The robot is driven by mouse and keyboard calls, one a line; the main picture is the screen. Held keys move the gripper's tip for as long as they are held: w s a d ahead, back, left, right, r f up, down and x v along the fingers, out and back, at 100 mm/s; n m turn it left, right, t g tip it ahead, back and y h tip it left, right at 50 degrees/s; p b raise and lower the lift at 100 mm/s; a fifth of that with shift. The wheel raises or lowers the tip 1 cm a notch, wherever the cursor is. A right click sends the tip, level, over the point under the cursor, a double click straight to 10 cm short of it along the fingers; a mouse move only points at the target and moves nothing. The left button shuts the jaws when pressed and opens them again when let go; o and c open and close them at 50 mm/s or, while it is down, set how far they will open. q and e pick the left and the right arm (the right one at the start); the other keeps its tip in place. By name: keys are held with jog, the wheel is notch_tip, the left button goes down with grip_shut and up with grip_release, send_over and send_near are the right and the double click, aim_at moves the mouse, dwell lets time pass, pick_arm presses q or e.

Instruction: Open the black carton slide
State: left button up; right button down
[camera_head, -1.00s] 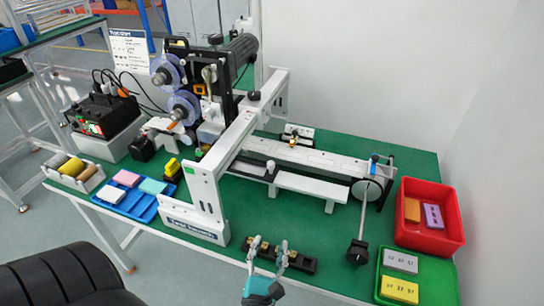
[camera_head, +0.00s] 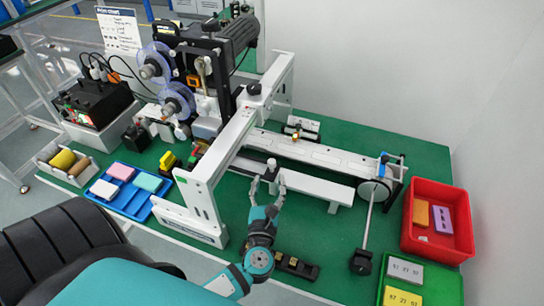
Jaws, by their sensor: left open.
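The black carton slide (camera_head: 271,174) is a small dark piece with an upright grey knob, at the near side of the long white rail on the machine. My left gripper (camera_head: 267,184) is open, its two fingers pointing at the slide. One fingertip shows on each side of the area just below the knob. I cannot tell whether the fingers touch it. The gripper partly hides the lower part of the slide. My right gripper is not in view.
A white gantry frame (camera_head: 204,205) stands close left of my left gripper. A black strip with fittings (camera_head: 297,266) lies beside my left wrist. A lever (camera_head: 362,260) stands to the right. A red bin (camera_head: 418,243) and green tray (camera_head: 436,280) are at far right.

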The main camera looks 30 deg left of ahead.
aim_at(272, 164)
pick_arm(q)
jog(key=p+x, duration=0.1)
jog(key=x, duration=0.6)
jog(key=shift+w+a+r, duration=0.1)
jog(key=shift+w+a, duration=0.05)
jog(key=shift+w, duration=0.1)
jog(key=shift+w+a+p, duration=0.15)
jog(key=shift+w+p, duration=0.15)
jog(key=shift+w, duration=0.1)
jog(key=c, duration=0.9)
grip_shut()
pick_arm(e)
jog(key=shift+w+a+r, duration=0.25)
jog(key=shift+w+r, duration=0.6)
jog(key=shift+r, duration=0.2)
pick_arm(q)
jog(key=shift+w+f, duration=0.1)
jog(key=shift+f, duration=0.15)
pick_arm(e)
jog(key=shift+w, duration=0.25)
